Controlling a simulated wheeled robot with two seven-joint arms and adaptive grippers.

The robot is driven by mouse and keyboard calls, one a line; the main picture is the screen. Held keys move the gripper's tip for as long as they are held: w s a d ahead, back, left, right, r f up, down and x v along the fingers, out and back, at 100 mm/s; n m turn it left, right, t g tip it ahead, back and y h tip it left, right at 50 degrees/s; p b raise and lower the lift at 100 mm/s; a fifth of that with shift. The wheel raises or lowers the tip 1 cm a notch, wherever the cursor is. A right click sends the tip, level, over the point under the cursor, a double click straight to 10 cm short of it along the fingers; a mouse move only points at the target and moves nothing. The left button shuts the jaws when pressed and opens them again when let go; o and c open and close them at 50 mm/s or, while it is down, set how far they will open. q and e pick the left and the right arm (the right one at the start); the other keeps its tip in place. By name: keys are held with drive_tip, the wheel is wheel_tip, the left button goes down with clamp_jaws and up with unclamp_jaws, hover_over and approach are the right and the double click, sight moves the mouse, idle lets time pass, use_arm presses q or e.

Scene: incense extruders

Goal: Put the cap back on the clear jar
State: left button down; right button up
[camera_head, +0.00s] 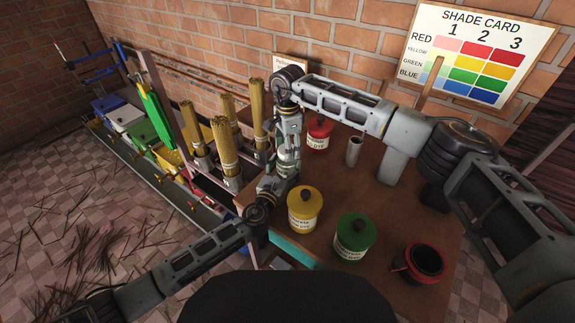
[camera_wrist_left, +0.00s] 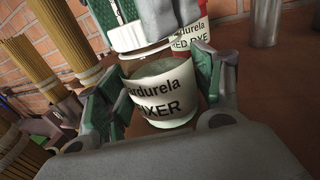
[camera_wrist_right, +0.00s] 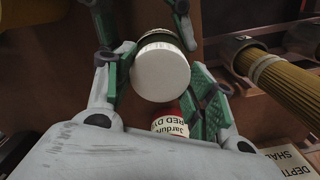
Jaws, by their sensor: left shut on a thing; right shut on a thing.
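The clear jar (camera_wrist_left: 160,98), with a white FIXER label, stands roughly upright between the fingers of my left gripper (camera_wrist_left: 162,82), which is shut on it. My right gripper (camera_wrist_right: 158,88) comes down from above and is shut on the pale round cap (camera_wrist_right: 160,72), seen from its top in the right wrist view. The cap is directly over the jar's mouth. Whether it touches the rim or is seated cannot be told. In the head view both grippers (camera_head: 284,170) meet at the bench's left side and largely hide jar and cap.
A red dye jar (camera_head: 318,133) stands close behind the grippers. A yellow jar (camera_head: 302,205), a green jar (camera_head: 355,236) and a red mug-like pot (camera_head: 424,262) stand on the brown bench (camera_head: 395,215). A metal cup (camera_head: 354,151) is behind. Incense bundles (camera_head: 224,145) stand at left.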

drive_tip(key=m, duration=2)
drive_tip(key=shift+m, duration=0.4)
drive_tip(key=m, duration=0.6)
drive_tip(key=shift+m, duration=0.4)
drive_tip(key=o, duration=1.1)
drive_tip(key=shift+r, duration=2.2)
drive_tip(key=shift+c, duration=0.2)
